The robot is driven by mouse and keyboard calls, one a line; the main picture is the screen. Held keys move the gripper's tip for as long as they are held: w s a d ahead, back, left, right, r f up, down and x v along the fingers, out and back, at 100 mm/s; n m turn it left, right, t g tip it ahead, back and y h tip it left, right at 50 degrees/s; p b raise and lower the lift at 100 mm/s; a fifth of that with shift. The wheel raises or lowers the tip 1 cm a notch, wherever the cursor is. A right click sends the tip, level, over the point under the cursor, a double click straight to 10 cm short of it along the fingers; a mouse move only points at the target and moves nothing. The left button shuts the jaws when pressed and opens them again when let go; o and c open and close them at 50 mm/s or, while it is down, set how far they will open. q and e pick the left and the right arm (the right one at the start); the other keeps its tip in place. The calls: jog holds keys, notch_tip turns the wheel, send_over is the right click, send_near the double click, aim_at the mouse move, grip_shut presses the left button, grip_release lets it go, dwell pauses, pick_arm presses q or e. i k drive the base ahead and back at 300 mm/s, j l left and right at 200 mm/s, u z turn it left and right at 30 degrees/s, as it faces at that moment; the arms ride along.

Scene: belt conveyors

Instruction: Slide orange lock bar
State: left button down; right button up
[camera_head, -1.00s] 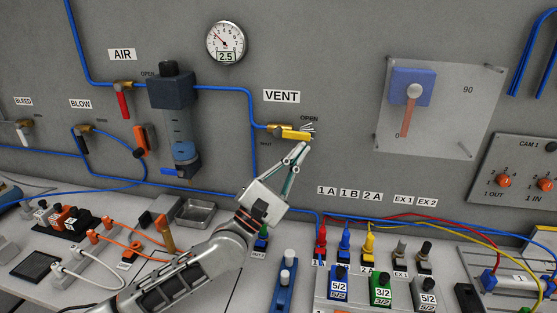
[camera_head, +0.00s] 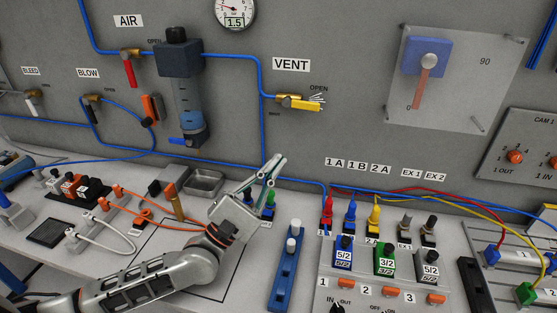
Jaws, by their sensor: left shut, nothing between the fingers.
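My left gripper (camera_head: 273,167) is shut and empty. It is low in front of the wall, below the VENT valve (camera_head: 298,102) and clear of its yellow lever, which points right under the OPEN label. An orange block with a dark edge (camera_head: 151,108) is on the wall between the red AIR lever (camera_head: 129,72) and the dark filter unit (camera_head: 182,95). A small orange part (camera_head: 141,223) lies on the bench at left. I cannot tell which orange piece is the lock bar. My right gripper is not in view.
A gauge (camera_head: 235,12) at the top reads 1.5. A metal tray (camera_head: 205,182) and an orange cable cluster are left of my gripper. Several valve blocks and a blue fitting with white knobs (camera_head: 285,270) stand at right. Blue tubing runs along the wall.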

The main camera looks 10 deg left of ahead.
aim_at(151, 120)
jog(key=k+j, duration=0.8)
